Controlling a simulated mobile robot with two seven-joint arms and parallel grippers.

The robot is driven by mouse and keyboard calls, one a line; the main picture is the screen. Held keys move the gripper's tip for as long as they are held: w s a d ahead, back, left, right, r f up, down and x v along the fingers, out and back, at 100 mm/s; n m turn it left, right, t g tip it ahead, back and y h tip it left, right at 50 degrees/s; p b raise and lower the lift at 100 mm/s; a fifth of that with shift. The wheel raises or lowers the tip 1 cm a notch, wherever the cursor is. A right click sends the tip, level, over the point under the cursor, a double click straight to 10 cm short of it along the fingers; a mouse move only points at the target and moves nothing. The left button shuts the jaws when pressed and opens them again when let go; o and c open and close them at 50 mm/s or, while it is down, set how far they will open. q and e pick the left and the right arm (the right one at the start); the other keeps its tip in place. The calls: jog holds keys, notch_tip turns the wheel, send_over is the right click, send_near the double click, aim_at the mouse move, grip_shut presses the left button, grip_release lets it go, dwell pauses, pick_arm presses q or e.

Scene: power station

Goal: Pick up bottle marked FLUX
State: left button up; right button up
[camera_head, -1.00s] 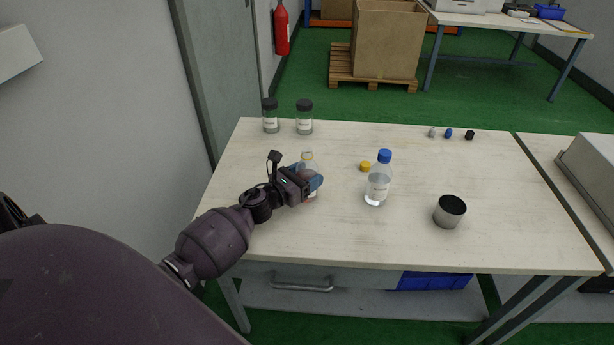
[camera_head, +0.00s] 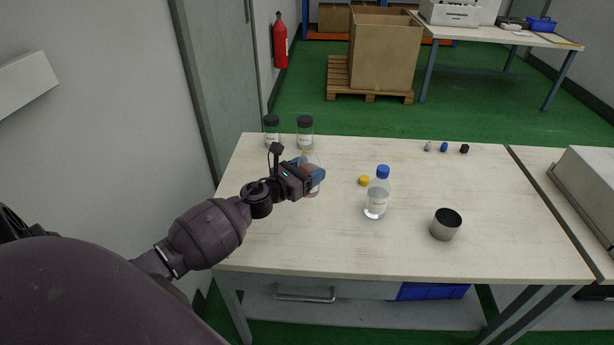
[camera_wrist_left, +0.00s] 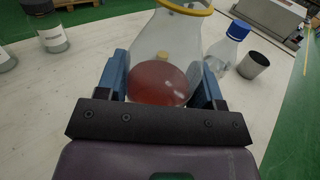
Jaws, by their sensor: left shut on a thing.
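My left gripper (camera_head: 313,176) is shut around a clear, uncapped bottle (camera_head: 311,158) with a yellow ring at its neck. In the left wrist view, the bottle (camera_wrist_left: 168,40) sits between the two blue fingers of the gripper (camera_wrist_left: 165,82), with red contents low inside. Its label is not readable, so I cannot confirm a FLUX marking. It appears upright and a little above the table. A clear bottle with a blue cap (camera_head: 377,196) stands to the right; its label is too small to read. My right gripper is not in view.
Two dark-lidded jars (camera_head: 305,132) stand at the table's back left. A yellow cap (camera_head: 364,181) lies beside the blue-capped bottle. A metal cup (camera_head: 446,225) stands front right. Several small items (camera_head: 444,147) sit at the back right. The front of the table (camera_head: 330,240) is clear.

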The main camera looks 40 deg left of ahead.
pick_arm(q)
notch_tip(320, 180, up, 7)
jog(key=p, duration=0.2)
jog(key=shift+p, duration=0.35)
notch_tip(320, 180, up, 6)
jog(key=p, duration=0.2)
send_over(305, 150)
jog(key=w, duration=0.1)
jog(key=shift+w+d+f, duration=0.1)
jog(key=shift+f, duration=0.1)
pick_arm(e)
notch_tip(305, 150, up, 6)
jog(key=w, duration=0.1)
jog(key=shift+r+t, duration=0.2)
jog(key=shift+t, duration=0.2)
